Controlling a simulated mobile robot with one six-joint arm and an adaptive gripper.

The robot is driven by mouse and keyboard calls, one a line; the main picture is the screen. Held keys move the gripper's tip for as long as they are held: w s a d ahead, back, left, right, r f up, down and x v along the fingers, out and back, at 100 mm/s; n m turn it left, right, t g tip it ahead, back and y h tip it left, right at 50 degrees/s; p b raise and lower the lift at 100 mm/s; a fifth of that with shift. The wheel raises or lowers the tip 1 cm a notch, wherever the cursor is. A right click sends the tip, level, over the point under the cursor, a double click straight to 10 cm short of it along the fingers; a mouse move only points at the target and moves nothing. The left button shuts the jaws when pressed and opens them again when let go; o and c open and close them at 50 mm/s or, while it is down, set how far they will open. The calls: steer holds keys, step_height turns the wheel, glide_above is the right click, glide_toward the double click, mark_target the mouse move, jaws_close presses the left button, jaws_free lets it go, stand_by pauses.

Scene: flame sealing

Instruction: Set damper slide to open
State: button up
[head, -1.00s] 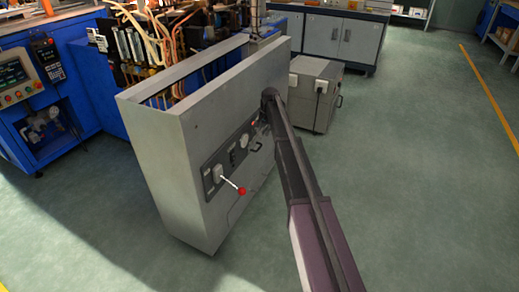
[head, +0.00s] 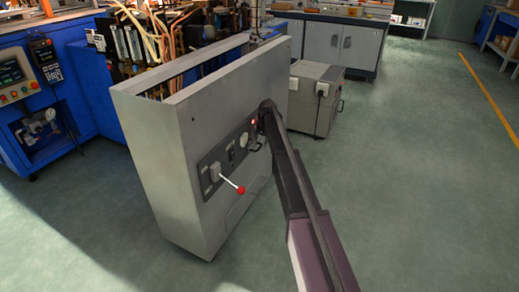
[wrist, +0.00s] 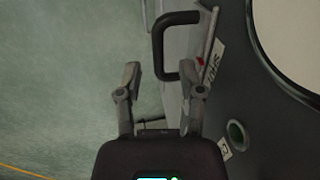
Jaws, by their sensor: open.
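The damper slide appears to be the black D-shaped handle (wrist: 168,46) on the grey panel in the wrist view. A small red mark (wrist: 201,62) sits beside it, next to a white label (wrist: 213,62) with rotated lettering that I cannot read surely. My gripper (wrist: 161,76) is open and empty, its fingers spread on either side of the handle's lower end, with no clear contact. In the head view the grey cabinet (head: 175,160) has a control panel on its front. My arm reaches that panel's far end and largely hides the gripper and handle there.
A red-knobbed lever (head: 239,190) sticks out from the panel's near end. A round gauge (head: 243,140) sits between it and my arm. A round dark button (wrist: 237,134) shows at lower right in the wrist view. A grey box (head: 314,100) stands behind; the right floor is clear.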

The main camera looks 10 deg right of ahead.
steer(key=shift+a+f+b, duration=0.1)
steer(key=shift+f+b, duration=0.25)
steer(key=shift+f, duration=0.2)
jaws_close()
